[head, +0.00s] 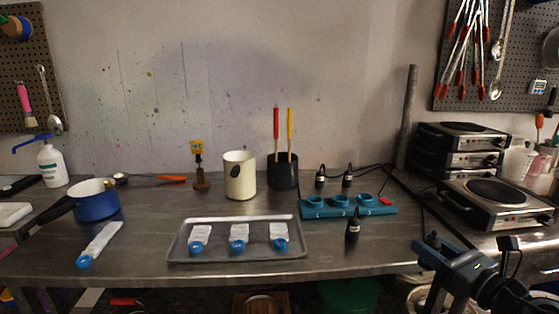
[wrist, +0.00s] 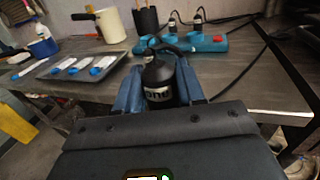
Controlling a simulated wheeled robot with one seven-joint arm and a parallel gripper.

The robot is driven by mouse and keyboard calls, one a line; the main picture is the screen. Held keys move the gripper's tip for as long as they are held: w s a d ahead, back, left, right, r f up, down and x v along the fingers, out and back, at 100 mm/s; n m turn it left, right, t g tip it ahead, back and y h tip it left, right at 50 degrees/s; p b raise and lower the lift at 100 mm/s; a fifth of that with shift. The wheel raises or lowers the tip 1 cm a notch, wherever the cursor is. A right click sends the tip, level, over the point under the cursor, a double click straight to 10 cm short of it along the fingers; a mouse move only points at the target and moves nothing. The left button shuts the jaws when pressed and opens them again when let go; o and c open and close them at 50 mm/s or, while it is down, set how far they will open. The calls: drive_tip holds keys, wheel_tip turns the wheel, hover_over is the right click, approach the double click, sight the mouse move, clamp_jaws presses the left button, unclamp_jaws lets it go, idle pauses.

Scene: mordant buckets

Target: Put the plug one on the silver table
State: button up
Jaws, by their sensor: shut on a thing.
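My gripper (head: 428,246) is at the right front of the silver table (head: 130,255), near its front edge. In the wrist view its two blue fingers (wrist: 158,90) are shut on the plug one (wrist: 158,78), a black plug with white lettering ending in "ne". The plug appears upright with its narrow neck on top. In the head view it is mostly hidden by the fingers, with a dark part at their tip. I cannot tell whether its base touches anything.
A tray (head: 180,252) holds several white packets. Bare metal lies right of the front plug. Hot plates (head: 495,203) stand at right.

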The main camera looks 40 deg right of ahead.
drive_tip(key=w+a+f+n+y, duration=0.1)
drive_tip(key=w+a+f, duration=0.3)
drive_tip(key=a, duration=0.7)
drive_tip(key=w+a+f+n+y, duration=0.1)
drive_tip(key=w+a+f, duration=0.4)
drive_tip(key=a, duration=0.5)
drive_tip(key=w+a+f+y, duration=0.2)
drive_tip(key=w+a+f, duration=0.3)
drive_tip(key=a, duration=0.6)
drive_tip(key=shift+a+f+n+t, duration=0.3)
drive_tip(key=shift+a+f+n, duration=0.05)
drive_tip(key=shift+f+n, duration=0.05)
drive_tip(key=shift+a, duration=0.1)
